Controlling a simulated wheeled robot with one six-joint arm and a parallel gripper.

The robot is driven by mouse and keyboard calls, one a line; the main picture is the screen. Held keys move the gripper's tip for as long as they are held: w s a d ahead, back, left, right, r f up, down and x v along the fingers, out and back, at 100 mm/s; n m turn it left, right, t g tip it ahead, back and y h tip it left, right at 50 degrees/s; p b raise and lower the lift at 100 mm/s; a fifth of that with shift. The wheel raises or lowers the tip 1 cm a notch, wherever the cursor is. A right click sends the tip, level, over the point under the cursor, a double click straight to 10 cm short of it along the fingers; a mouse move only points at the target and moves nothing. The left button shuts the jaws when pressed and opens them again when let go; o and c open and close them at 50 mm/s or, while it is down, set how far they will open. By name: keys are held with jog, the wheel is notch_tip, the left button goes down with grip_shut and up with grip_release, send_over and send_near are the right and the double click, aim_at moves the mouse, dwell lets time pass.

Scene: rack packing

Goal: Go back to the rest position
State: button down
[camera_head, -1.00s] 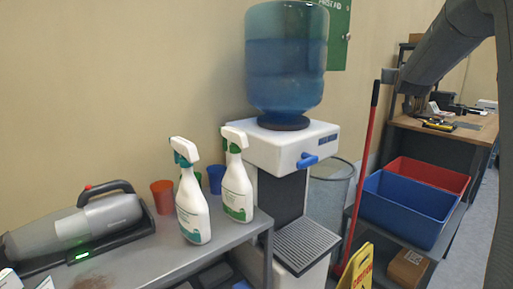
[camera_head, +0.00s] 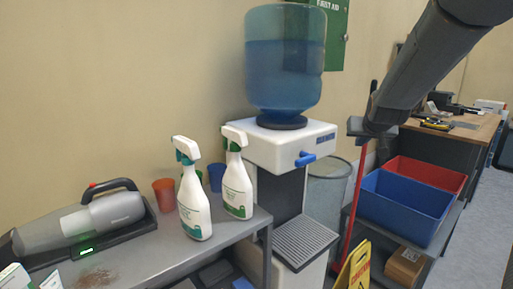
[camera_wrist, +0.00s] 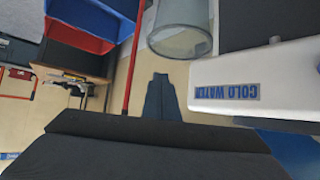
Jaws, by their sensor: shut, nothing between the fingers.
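My arm (camera_head: 425,68) reaches in from the upper right of the head view, with its dark end hanging in front of the wall between the water cooler and the far workbench. In the wrist view my gripper (camera_wrist: 161,80) shows as two dark fingers pressed together, with nothing between them. It is in free air, touching nothing that I can see. The water cooler (camera_head: 290,146) stands close by, to the left of the arm in the head view. Its white top with the COLD WATER label (camera_wrist: 226,91) shows at the right of the wrist view, upside down.
A red pole (camera_head: 354,205) stands upright below the arm's end. A blue bin (camera_head: 405,208) and a red bin (camera_head: 430,172) sit on a low cart. Two spray bottles (camera_head: 193,200) and a handheld vacuum (camera_head: 80,222) stand on the grey table. A yellow sign (camera_head: 354,268) stands in front.

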jog(key=s+a+f+g, duration=0.3)
jog(key=s+f, duration=0.3)
jog(key=s, duration=0.6)
jog(key=s+a+f+n+g+y, duration=0.1)
jog(key=s+a+f+g, duration=0.3)
jog(key=s, duration=0.9)
jog(key=s+a+f+n+g+y, duration=0.1)
jog(key=s+a+f+g, duration=0.2)
jog(key=s+a+f, duration=0.4)
jog(key=s+f, duration=0.1)
jog(key=s, duration=0.5)
jog(key=shift+a+f+g, duration=0.15)
jog(key=shift+a+g, duration=0.1)
jog(key=shift+g, duration=0.05)
jog(key=shift+s, duration=0.1)
